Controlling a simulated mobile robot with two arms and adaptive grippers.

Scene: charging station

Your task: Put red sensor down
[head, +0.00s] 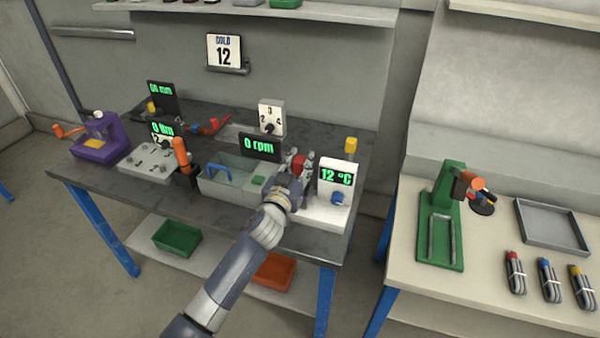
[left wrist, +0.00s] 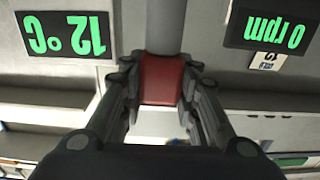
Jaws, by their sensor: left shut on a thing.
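My left gripper (head: 298,166) is over the right end of the dark workbench, between the 0 rpm display (head: 262,146) and the 12 °C unit (head: 338,178). It is shut on the red sensor (head: 299,161), whose red part shows between the fingers. In the left wrist view the red sensor (left wrist: 161,79) sits between both fingers (left wrist: 160,88), with a grey cylinder (left wrist: 165,25) running up from it. I cannot tell whether the sensor touches anything below. My right gripper is not in view.
A grey box with a blue handle (head: 222,172) stands left of the gripper. A dial block (head: 271,116) is behind it, and a yellow-topped post (head: 351,146) is at the right. A second table (head: 392,262) holds a green stand (head: 441,222), a grey tray (head: 527,240) and cable bundles.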

